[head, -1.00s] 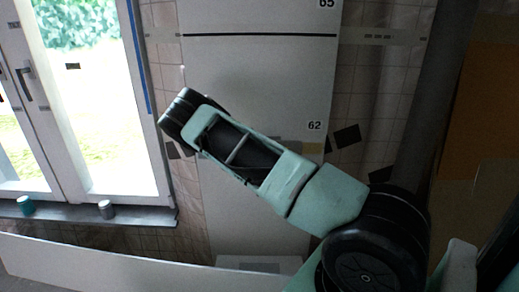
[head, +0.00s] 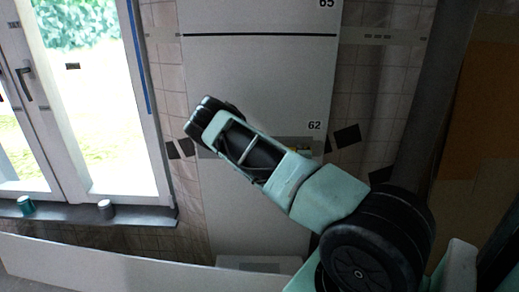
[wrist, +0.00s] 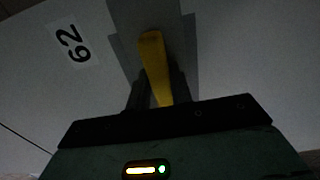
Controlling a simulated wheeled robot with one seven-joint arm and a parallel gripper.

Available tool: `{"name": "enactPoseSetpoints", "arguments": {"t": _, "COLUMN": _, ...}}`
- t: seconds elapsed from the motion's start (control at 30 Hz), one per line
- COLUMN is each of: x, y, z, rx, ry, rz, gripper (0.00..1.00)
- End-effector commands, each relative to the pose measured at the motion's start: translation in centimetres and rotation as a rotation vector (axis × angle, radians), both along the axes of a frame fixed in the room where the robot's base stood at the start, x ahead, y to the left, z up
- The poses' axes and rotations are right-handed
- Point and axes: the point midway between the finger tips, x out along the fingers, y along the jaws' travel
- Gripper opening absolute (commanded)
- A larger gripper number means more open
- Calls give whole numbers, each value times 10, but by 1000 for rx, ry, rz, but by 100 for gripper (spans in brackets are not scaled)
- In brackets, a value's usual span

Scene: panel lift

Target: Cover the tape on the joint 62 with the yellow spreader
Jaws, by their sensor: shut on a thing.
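The yellow spreader (wrist: 154,65) is between the fingers of my gripper (wrist: 158,96) in the wrist view. My gripper is shut on it. Its far end lies over a grey band (wrist: 126,45) on the white panel; I cannot tell whether it touches. The band has a lighter middle strip and darker sides. The label 62 (wrist: 73,44) is left of the band. In the head view the label 62 (head: 314,125) sits just above the grey strip (head: 312,145) at the joint. My arm hides part of that strip and most of the gripper there.
A window (head: 95,100) is at the left with a sill (head: 75,215) carrying two small cups. Black patches (head: 347,135) mark the tiled wall beside the panel. A long white board (head: 100,265) leans low at the left. A grey column (head: 430,100) stands at the right.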

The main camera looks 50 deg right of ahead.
Motion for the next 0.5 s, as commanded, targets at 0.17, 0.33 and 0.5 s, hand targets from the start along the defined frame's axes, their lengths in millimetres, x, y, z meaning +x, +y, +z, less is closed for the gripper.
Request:
{"name": "enactPoseSetpoints", "arguments": {"t": 0.17, "x": -18, "y": -15, "z": 1, "rx": -2, "ry": 1, "rz": -5, "gripper": 0}}
{"name": "enactPoseSetpoints", "arguments": {"t": 0.33, "x": -31, "y": -25, "z": 1, "rx": -1, "ry": 0, "rz": -4, "gripper": 0}}
{"name": "enactPoseSetpoints", "arguments": {"t": 0.5, "x": -36, "y": -29, "z": 1, "rx": -1, "ry": -1, "rz": -1, "gripper": 0}}
